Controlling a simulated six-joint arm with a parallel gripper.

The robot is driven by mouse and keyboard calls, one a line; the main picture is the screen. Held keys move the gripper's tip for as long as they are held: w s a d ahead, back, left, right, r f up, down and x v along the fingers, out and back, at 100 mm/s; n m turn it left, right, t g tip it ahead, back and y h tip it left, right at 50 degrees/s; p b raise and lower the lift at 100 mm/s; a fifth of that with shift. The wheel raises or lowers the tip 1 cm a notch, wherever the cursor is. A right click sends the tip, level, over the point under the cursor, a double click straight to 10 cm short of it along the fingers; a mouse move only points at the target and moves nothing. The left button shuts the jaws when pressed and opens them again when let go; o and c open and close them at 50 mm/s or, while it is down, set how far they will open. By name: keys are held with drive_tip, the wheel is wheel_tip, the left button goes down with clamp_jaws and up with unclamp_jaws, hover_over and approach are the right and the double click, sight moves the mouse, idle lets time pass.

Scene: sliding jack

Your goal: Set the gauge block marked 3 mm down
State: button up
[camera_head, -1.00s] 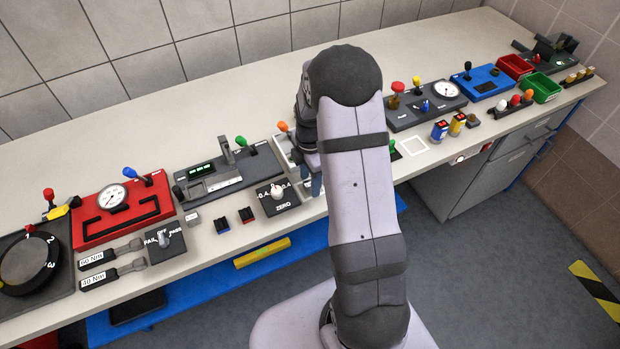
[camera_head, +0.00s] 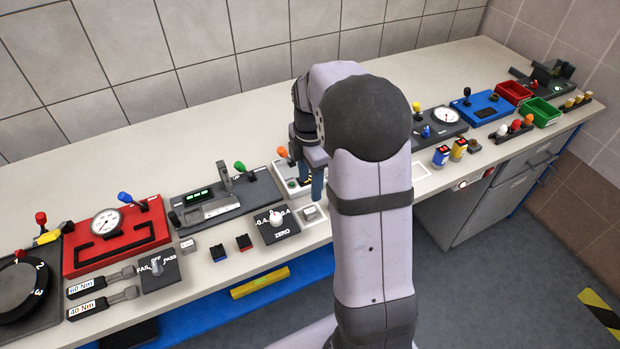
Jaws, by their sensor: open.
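A small light-grey block (camera_head: 310,212) lies on the bench inside or beside a pale square, just right of the black ZERO panel. Its marking is too small to read, so I cannot tell whether it is the 3 mm gauge block. My gripper (camera_head: 311,184) is open and empty above and slightly behind this block, its fingers pointing down, apart from it. Another small grey block (camera_head: 188,245) lies left of the ZERO panel, its marking also unreadable.
The ZERO panel (camera_head: 276,226) with its knob stands left of the block. A dark gauge stand (camera_head: 228,200) and a pale device with an orange lever (camera_head: 282,152) stand behind. Two small dark blocks (camera_head: 243,242) sit nearby. The bench's front edge is close.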

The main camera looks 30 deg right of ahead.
drive_tip(key=shift+r, duration=1.15)
drive_tip(key=s+a+f+m, duration=0.2)
drive_tip(key=s+a+m, duration=0.3)
drive_tip(key=s+m, duration=0.4)
drive_tip(key=s+a+f+m, duration=0.3)
drive_tip(key=s+a+m, duration=0.3)
drive_tip(key=s+m, duration=0.3)
drive_tip(key=shift+s, duration=0.25)
